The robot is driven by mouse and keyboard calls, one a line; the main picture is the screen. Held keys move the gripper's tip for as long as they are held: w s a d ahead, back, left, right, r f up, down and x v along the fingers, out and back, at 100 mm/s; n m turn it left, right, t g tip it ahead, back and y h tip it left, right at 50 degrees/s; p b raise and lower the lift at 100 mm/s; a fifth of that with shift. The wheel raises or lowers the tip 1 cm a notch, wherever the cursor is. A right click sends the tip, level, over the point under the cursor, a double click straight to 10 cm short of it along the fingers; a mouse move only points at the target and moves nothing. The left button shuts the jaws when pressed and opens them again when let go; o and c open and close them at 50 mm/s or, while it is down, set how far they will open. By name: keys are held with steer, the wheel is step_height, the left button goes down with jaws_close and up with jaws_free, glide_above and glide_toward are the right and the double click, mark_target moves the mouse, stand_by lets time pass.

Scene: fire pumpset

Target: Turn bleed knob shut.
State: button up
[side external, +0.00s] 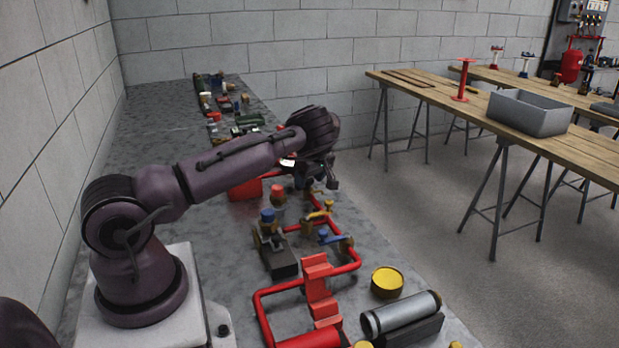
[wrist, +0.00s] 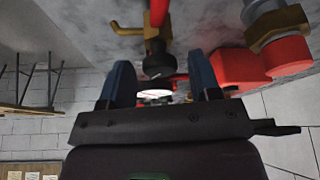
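A small dark round knob (wrist: 158,64) sits on a brass fitting (wrist: 172,26) in the wrist view; it is likely the bleed knob. My gripper (wrist: 160,84) is open, its two blue-grey fingers apart on either side of the view, with the knob lying between and just beyond them. No contact with the knob is visible. In the side external view my gripper (side external: 318,186) hangs over the far end of the red pipework. The knob cannot be made out there, and its turn position cannot be told.
Red pipework (side external: 357,254) with yellow-handled and blue-handled valves runs along the grey bench (side external: 150,170). A red block (wrist: 238,66) and a brass-and-red fitting (wrist: 275,25) stand close on the right in the wrist view. A white disc (wrist: 155,93) shows beyond my fingers.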

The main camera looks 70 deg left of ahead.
steer(key=c, duration=0.8)
steer(key=shift+o, duration=0.2)
steer(key=shift+m, duration=0.4)
steer(key=m+t, duration=0.1)
steer(key=m, duration=0.1)
steer(key=m+t, duration=0.1)
steer(key=m, duration=0.2)
steer(key=shift+s+r, duration=0.1)
steer(key=shift+s, duration=0.1)
steer(key=m+t, duration=0.1)
steer(key=m, duration=0.2)
steer(key=m+t, duration=0.1)
steer(key=m, duration=0.2)
steer(key=shift+s+a+h, duration=0.1)
steer(key=shift+h, duration=0.3)
steer(key=shift+t, duration=0.3)
steer(key=o, duration=0.9)
